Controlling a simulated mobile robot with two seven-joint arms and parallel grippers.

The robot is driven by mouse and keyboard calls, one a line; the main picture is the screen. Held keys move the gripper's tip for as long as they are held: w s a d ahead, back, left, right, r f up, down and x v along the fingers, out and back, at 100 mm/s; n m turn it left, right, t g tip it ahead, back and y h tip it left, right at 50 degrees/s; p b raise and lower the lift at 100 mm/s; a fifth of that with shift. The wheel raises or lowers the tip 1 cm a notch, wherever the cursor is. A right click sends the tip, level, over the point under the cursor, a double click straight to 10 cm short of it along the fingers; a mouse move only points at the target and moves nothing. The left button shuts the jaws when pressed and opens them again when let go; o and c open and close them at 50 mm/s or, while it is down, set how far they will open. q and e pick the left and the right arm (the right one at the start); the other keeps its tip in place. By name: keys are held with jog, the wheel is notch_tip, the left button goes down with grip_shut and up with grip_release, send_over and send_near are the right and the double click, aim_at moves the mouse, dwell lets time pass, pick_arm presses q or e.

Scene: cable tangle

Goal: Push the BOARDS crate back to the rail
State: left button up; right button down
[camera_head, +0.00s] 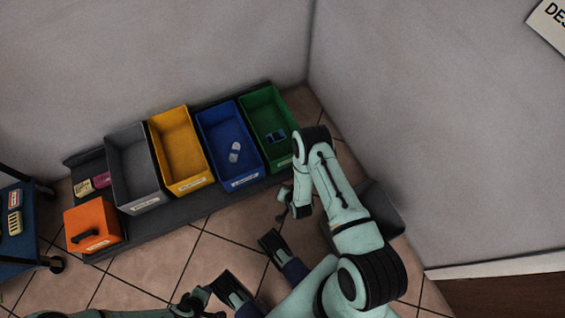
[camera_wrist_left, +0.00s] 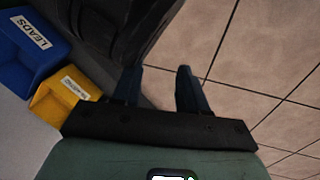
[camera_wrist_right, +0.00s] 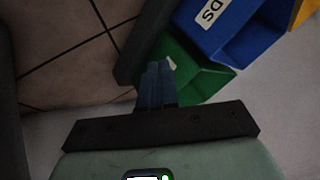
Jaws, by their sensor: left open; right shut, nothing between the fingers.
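A row of open crates shows in the head view: grey (camera_head: 135,170), yellow (camera_head: 181,152), blue (camera_head: 228,145) and green (camera_head: 265,115). I cannot read BOARDS on any label. The green crate holds a small dark-blue item (camera_head: 275,137); my right arm hides part of its front. In the right wrist view my right gripper (camera_wrist_right: 158,66) is shut and empty, with its fingertips overlapping the green crate (camera_wrist_right: 205,78). Contact is unclear. In the left wrist view my left gripper (camera_wrist_left: 158,70) is open and empty, beside the blue crate labelled LEADS (camera_wrist_left: 28,60) and a yellow crate (camera_wrist_left: 50,100).
An orange box (camera_head: 92,222) with a black item stands at the left of the dark platform (camera_head: 215,200). Small packages (camera_head: 84,188) lie behind it. A blue cart (camera_head: 22,245) stands far left. Tiled floor (camera_head: 150,270) is open in front; walls stand behind.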

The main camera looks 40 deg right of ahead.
aim_at(281, 160)
jog(key=w+d+f+m+t+h+b, duration=0.2)
jog(key=d+f+m+t+h+b, duration=0.1)
jog(key=d+f+m+t, duration=0.55)
jog(key=shift+t, duration=0.85)
jog(key=w+b, duration=0.1)
jog(key=w, duration=0.1)
jog(key=w+r+b, duration=0.1)
jog(key=w, duration=0.2)
jog(key=w+b, duration=0.1)
jog(key=w, duration=0.1)
jog(key=shift+w+d+r, duration=0.25)
jog(key=shift+w+d, duration=0.05)
jog(key=shift+d, duration=0.1)
jog(key=shift+w+d, duration=0.1)
jog(key=shift+w, duration=0.35)
pick_arm(q)
jog(key=s+a+f+n+g, duration=0.1)
jog(key=s+a+f+g, duration=0.1)
jog(key=s+f, duration=0.6)
jog(key=shift+a+f+g, duration=0.2)
jog(key=shift+f+g, duration=0.15)
jog(key=shift+g, duration=0.15)
jog(key=shift+w, duration=0.1)
